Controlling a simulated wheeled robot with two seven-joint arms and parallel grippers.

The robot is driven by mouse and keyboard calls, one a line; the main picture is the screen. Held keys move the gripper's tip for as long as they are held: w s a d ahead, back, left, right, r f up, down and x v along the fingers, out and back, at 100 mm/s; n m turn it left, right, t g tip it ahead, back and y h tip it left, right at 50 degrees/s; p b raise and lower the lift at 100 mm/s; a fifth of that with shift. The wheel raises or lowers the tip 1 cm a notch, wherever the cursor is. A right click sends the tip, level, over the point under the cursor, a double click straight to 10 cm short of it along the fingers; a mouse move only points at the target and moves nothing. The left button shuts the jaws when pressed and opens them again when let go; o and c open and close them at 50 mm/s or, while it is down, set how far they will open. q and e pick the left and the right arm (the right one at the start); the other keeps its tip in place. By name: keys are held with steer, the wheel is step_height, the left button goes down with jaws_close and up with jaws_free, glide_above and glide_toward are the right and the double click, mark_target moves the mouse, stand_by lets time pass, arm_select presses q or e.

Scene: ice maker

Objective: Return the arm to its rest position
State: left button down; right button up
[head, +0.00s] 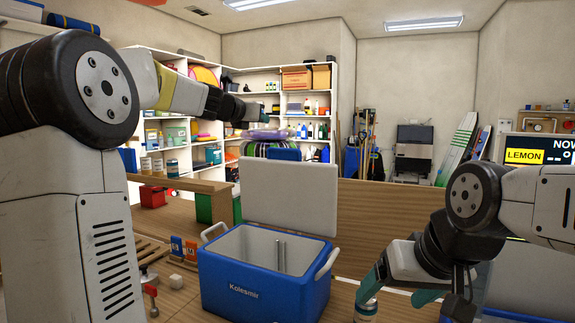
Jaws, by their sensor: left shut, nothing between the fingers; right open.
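My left arm is raised and reaches from the left across the upper left of the head view. Its dark gripper (258,113) is up in front of the shelves, shut and empty, well above the blue cooler. My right gripper (400,297) points down at the lower right with its teal fingers apart. A small can (366,311) shows just below its left finger; I cannot tell whether they touch.
A blue cooler (250,285) with its white lid (290,193) open stands on the wooden counter, two metal rods inside. A wooden panel (390,228) and a lit screen (540,156) stand behind.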

arm_select(q)
steer(key=s+d+f+m+g, duration=0.2)
steer(key=s+f+m, duration=0.4)
steer(key=s+m, duration=0.4)
steer(key=s+d+f+m+g, duration=0.3)
steer(key=s+f+m, duration=0.35)
steer(key=s, duration=0.45)
steer(key=s+a+f+m+g+y, duration=0.1)
steer(key=s+a+f+m+y, duration=0.1)
steer(key=s+f+m, duration=0.5)
steer(key=s+a+f+m+g+y, duration=0.1)
steer(key=s+a+f+m+g, duration=0.1)
steer(key=s+f+m, duration=0.6)
steer(key=s+a, duration=0.1)
steer(key=s, duration=0.3)
steer(key=shift+s+a+g+y, duration=0.3)
steer(key=shift+s+y, duration=0.05)
steer(key=shift+y, duration=0.05)
steer(key=c, duration=2.1)
jaws_free()
steer(key=shift+m, duration=0.25)
